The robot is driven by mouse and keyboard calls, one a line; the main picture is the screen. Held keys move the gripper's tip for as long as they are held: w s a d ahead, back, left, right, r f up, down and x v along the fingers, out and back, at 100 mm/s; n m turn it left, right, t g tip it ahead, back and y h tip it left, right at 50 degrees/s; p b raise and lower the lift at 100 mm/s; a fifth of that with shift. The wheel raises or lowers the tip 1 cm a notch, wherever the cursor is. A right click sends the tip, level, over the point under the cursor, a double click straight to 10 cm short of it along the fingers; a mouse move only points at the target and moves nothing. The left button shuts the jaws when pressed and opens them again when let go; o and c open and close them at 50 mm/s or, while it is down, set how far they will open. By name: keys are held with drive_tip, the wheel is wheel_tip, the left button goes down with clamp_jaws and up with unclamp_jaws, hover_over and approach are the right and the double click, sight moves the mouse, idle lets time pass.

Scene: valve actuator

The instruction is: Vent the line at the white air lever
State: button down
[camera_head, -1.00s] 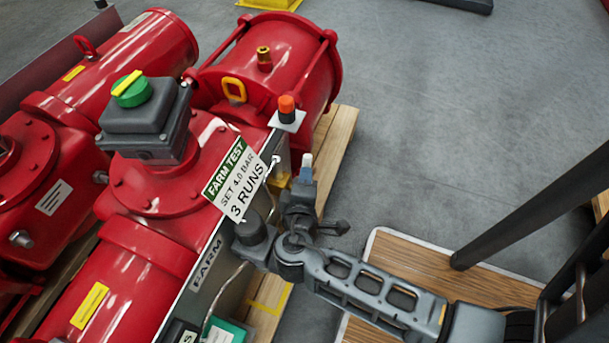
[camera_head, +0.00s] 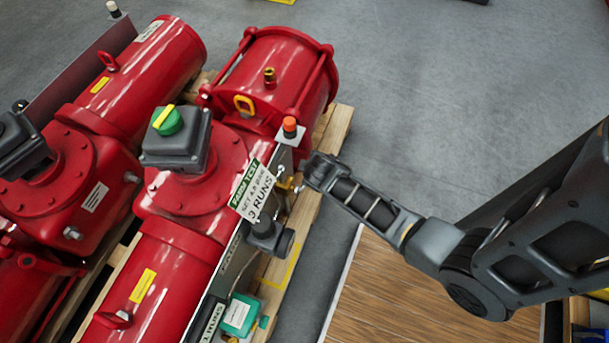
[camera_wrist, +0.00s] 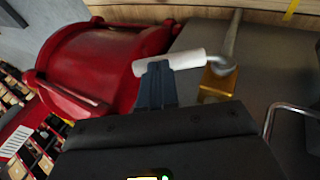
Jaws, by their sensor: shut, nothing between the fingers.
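The white air lever (camera_wrist: 170,65) shows in the wrist view as a white sleeve on a bent metal rod, beside a yellow-brass part (camera_wrist: 214,84). My gripper (camera_wrist: 156,72) is shut and empty, its dark fingertips at the left half of the white sleeve. Whether they touch it I cannot tell. In the head view my wrist is beside the panel edge, right of the orange-topped button (camera_head: 290,127). The lever is not clearly visible there, and my fingertips cannot be made out. The yellow-brass part (camera_head: 285,183) shows just left of my wrist.
The red actuator (camera_head: 180,240) lies on a wooden pallet (camera_head: 338,130), with a green-knobbed box (camera_head: 175,140) on top. A "3 RUNS" sign (camera_head: 258,192), a dark knob (camera_head: 268,238) and a green box (camera_head: 240,315) are near the panel. Grey floor (camera_head: 420,110) is open to the right.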

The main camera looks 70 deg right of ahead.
drive_tip(key=shift+d+f+y+p, duration=0.25)
drive_tip(key=shift+d+y+p, duration=0.25)
drive_tip(key=shift+y, duration=0.2)
drive_tip(key=shift+d+f+b, duration=0.3)
drive_tip(key=shift+d+f, duration=0.25)
drive_tip(key=shift+f, duration=0.3)
drive_tip(key=shift+d+f+b, duration=0.25)
drive_tip(key=shift+d+f, duration=0.25)
drive_tip(key=shift+f, duration=0.4)
drive_tip(key=s+r+p, duration=0.3)
drive_tip(key=r+p, duration=0.2)
drive_tip(key=r, duration=0.9)
drive_tip(key=shift+s+p, duration=0.3)
